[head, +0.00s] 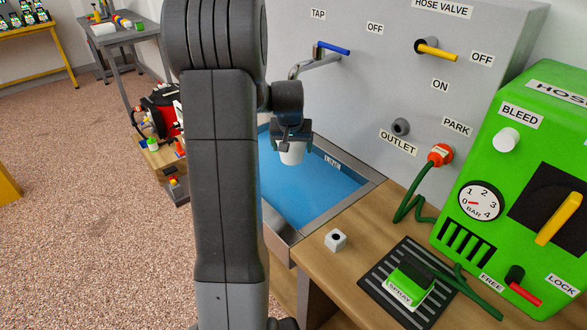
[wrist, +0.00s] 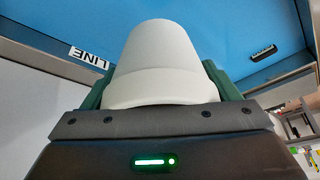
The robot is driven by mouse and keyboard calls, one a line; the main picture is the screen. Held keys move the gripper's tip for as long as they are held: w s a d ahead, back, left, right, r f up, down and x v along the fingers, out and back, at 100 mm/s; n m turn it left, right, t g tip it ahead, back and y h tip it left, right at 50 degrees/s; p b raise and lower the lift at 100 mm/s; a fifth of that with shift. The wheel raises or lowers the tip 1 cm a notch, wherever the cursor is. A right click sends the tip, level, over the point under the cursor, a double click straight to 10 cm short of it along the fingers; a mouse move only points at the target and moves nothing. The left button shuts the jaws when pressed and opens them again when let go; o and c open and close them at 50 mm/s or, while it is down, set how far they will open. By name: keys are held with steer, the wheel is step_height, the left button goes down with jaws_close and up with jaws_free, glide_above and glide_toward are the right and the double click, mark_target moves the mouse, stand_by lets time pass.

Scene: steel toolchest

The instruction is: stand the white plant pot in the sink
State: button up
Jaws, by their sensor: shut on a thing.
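The white plant pot (head: 291,153) is held in my gripper (head: 291,135), over the blue-floored sink (head: 376,182). In the wrist view the pot (wrist: 160,52) fills the middle, between the green finger pads of my gripper (wrist: 155,90). The jaws are shut on it. The blue sink floor (wrist: 225,20) shows behind the pot. I cannot tell exactly how high the pot's base is above the sink floor. My arm hides the sink's left part in the head view.
A tap (head: 318,65) reaches out above the sink from the grey panel. A green hose machine (head: 520,190) stands at the right.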

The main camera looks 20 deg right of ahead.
mark_target(290, 150)
step_height(290, 150, down, 9)
steer(key=shift+s+f, duration=0.1)
stand_by(0.3)
steer(key=shift+f+b, duration=0.15)
steer(key=shift+b, duration=0.25)
steer(key=o, duration=1.1)
steer(key=shift+o, duration=0.2)
steer(key=shift+r, duration=0.4)
steer(key=p+v, duration=0.1)
steer(key=v, duration=1)
steer(key=shift+s+a+r, duration=0.1)
steer(key=shift+s+r, duration=0.05)
steer(key=shift+r, duration=0.1)
